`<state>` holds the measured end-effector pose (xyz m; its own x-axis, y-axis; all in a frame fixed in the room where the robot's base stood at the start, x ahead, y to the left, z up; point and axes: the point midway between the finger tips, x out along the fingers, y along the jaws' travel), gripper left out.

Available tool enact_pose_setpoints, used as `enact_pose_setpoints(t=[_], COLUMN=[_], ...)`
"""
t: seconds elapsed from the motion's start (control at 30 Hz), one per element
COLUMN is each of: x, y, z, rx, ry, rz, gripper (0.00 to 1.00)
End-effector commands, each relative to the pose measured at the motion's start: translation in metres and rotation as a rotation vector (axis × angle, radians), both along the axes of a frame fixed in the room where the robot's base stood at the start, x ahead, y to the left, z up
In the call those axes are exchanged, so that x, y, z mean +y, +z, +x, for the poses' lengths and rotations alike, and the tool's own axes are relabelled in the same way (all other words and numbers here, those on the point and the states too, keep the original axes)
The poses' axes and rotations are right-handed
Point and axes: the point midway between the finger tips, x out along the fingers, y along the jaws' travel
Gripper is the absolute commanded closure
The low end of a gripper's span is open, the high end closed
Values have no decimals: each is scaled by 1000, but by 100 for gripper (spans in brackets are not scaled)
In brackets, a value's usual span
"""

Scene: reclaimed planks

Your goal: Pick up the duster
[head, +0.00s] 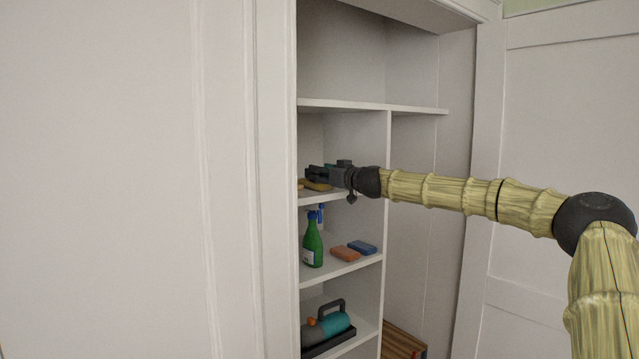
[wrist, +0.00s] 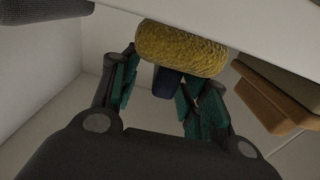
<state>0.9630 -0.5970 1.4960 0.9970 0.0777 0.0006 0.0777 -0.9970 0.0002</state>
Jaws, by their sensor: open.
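The duster, with a fuzzy yellow head (wrist: 182,48) and a dark blue handle (wrist: 167,82), is straight ahead of my gripper in the wrist view. In the head view its yellow part (head: 317,185) shows on a cupboard shelf, partly hidden by my gripper (head: 318,173). My gripper (wrist: 157,88) is open, with one green-padded finger on each side of the handle. I cannot tell whether either finger touches it. The far end of the handle is hidden.
An orange-brown block (wrist: 275,103) lies close beside the right finger. The shelf edge (head: 335,196) runs just below my gripper, and an upright divider (head: 385,150) stands close. Lower shelves hold a green spray bottle (head: 312,240), sponges (head: 345,253) and a teal tool case (head: 327,328).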

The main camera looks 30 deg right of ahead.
Motion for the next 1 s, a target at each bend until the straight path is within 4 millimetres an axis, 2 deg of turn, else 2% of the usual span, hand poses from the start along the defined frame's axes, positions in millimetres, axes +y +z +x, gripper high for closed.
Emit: enact_pose_setpoints(t=[0.2,0.53,0.57,0.8,1.0], x=[1,2,2,2,2], y=[-1,-1,-1,-1,0], z=[12,14,14,14,13], rx=[1,0,0,0,0], ry=[0,1,1,1,1], rz=[2,1,1,1,1], gripper=[55,55,57,100,100])
